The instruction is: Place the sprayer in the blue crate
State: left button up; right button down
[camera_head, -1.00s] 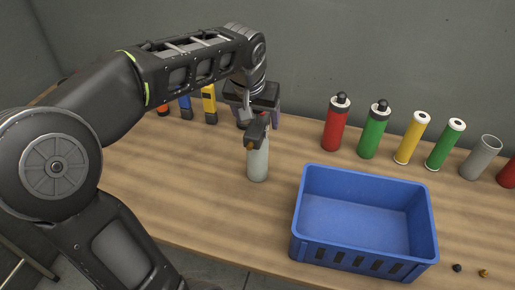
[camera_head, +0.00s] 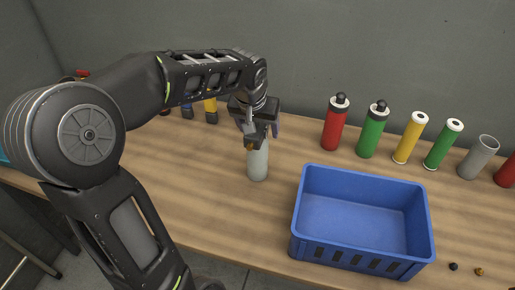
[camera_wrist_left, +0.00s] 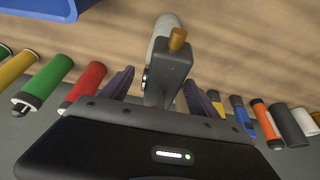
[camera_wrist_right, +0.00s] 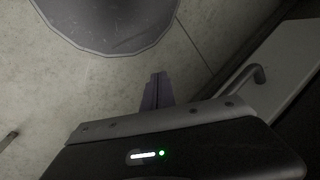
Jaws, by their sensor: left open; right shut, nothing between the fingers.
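The sprayer (camera_head: 258,164) stands upright on the table, with a pale grey bottle, a dark head and a brass-coloured nozzle. In the left wrist view its dark head (camera_wrist_left: 174,72) lies between my left fingers. My left gripper (camera_head: 259,130) is open around the head from above, with a finger on each side; I cannot tell whether either touches. The blue crate (camera_head: 365,179) stands empty to the right of the sprayer; its edge shows in the left wrist view (camera_wrist_left: 40,8). My right gripper (camera_wrist_right: 156,88) is shut and empty, away from the table.
Red (camera_head: 335,127), green (camera_head: 373,134) and yellow (camera_head: 410,141) cylinders and a grey tube (camera_head: 478,160) stand in a row behind the crate. Several coloured items stand at the back left, partly hidden by my arm. Two small knobs (camera_head: 454,267) lie right of the crate.

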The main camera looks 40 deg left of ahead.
pick_arm(q)
jog(key=shift+c, duration=0.3)
grip_shut()
dwell(0.5)
